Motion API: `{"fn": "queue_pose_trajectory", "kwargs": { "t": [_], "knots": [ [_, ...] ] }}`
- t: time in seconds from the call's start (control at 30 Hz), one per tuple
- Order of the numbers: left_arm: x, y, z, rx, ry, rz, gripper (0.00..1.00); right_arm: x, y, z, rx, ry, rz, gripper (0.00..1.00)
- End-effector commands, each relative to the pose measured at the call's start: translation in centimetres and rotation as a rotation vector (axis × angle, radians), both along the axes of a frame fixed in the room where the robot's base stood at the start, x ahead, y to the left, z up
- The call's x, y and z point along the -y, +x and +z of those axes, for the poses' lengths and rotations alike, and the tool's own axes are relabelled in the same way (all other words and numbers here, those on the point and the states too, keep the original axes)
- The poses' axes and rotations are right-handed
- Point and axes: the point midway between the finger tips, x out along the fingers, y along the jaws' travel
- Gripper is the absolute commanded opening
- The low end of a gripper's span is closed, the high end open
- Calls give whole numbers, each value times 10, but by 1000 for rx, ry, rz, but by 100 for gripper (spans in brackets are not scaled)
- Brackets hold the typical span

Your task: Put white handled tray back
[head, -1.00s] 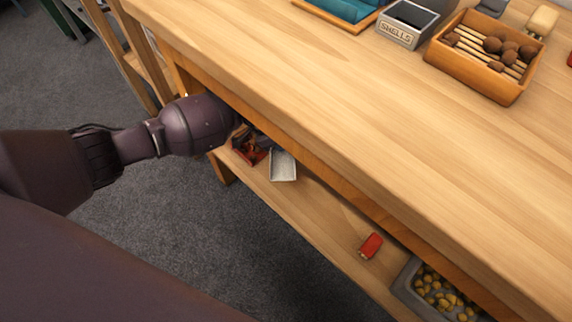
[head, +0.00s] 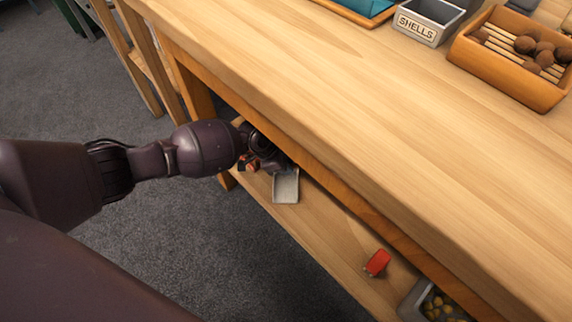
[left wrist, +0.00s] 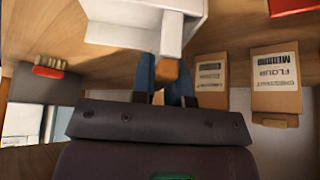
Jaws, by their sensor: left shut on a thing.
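The white handled tray (head: 286,188) is on or just above the lower shelf under the table; I cannot tell whether it touches the shelf. In the left wrist view the white tray (left wrist: 125,22) shows at the top, with its short brown handle (left wrist: 172,70) pointing toward my gripper. My left gripper (head: 270,160) reaches under the table edge to the handle side of the tray. In the left wrist view its bluish fingers (left wrist: 163,88) are shut on the handle. My right gripper is not in view.
The lower shelf (head: 325,235) has bare wood between the tray and a red object (head: 377,263). A grey bin with yellowish pieces (head: 437,305) stands farther right. The table edge overhangs my arm.

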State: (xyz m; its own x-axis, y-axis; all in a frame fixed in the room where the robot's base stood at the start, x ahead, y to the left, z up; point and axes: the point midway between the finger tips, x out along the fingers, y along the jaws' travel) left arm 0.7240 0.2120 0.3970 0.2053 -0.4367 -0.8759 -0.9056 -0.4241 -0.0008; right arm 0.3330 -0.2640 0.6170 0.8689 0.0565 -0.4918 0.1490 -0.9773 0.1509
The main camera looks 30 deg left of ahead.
Motion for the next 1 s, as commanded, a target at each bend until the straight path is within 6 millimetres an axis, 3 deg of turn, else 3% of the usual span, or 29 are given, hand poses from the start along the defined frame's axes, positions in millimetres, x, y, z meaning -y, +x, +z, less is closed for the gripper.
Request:
{"fn": "queue_pose_trajectory", "kwargs": {
  "t": [0.17,0.2,0.37,0.73,1.0],
  "knots": [
    [0,-1,-4,-2,-1,0,0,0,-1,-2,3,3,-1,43],
    [0,-1,-4,-2,0,0,18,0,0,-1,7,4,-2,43],
    [0,0,-3,0,0,0,40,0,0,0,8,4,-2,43],
    [0,1,3,3,0,-1,40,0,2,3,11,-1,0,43],
    [-21,-5,47,11,2,0,40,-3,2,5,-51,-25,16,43]
  ]
}}
